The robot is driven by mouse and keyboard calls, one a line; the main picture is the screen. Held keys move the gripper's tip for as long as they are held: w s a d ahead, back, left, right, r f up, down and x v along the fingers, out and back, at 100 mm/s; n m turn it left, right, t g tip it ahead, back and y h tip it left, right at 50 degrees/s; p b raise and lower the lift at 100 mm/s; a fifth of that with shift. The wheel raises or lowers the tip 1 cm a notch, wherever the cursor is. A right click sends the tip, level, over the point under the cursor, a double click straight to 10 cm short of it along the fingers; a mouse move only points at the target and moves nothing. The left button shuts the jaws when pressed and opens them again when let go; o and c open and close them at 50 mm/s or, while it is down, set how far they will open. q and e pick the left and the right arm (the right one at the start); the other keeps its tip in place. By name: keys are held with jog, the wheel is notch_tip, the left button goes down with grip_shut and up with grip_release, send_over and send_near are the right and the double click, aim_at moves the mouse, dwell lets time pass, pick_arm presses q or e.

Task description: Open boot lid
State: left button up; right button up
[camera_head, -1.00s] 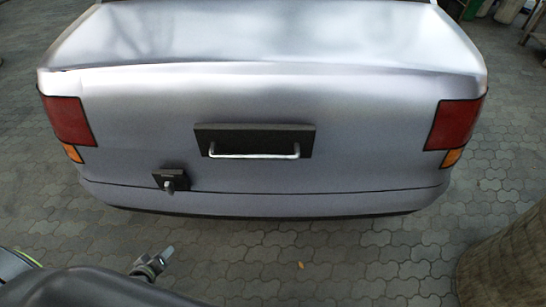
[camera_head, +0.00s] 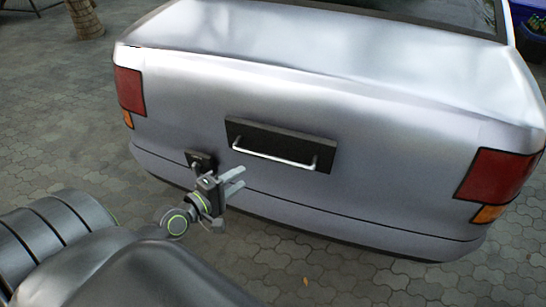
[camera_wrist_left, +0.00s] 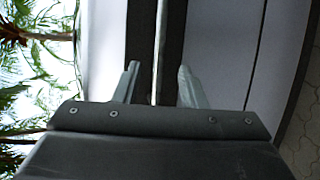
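The silver boot lid (camera_head: 300,75) is closed on the back of a car. A dark plate on it (camera_head: 265,130) carries a pale horizontal handle bar (camera_head: 280,158). My left gripper (camera_head: 242,179) is open and empty, just below and left of the handle, its fingers pointing toward the car. In the left wrist view the open fingers (camera_wrist_left: 158,82) stand apart, with the handle bar (camera_wrist_left: 160,40) lined up between them and ahead, not gripped. A small black lock block (camera_head: 198,158) sits low on the car, partly hidden by my gripper. My right gripper is not in view.
A red tail light (camera_head: 130,88) is on the left and another (camera_head: 497,175) on the right. Grey paving (camera_head: 380,280) in front of the car is clear. A tree trunk (camera_head: 84,18) stands at the far left, and a blue container (camera_head: 530,18) at the far right.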

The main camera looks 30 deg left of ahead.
aim_at(272, 158)
pick_arm(q)
jog(key=x, duration=1.3)
jog(key=shift+w+d+f, duration=0.1)
jog(key=shift+w+f, duration=0.1)
jog(key=shift+w, duration=0.2)
grip_shut()
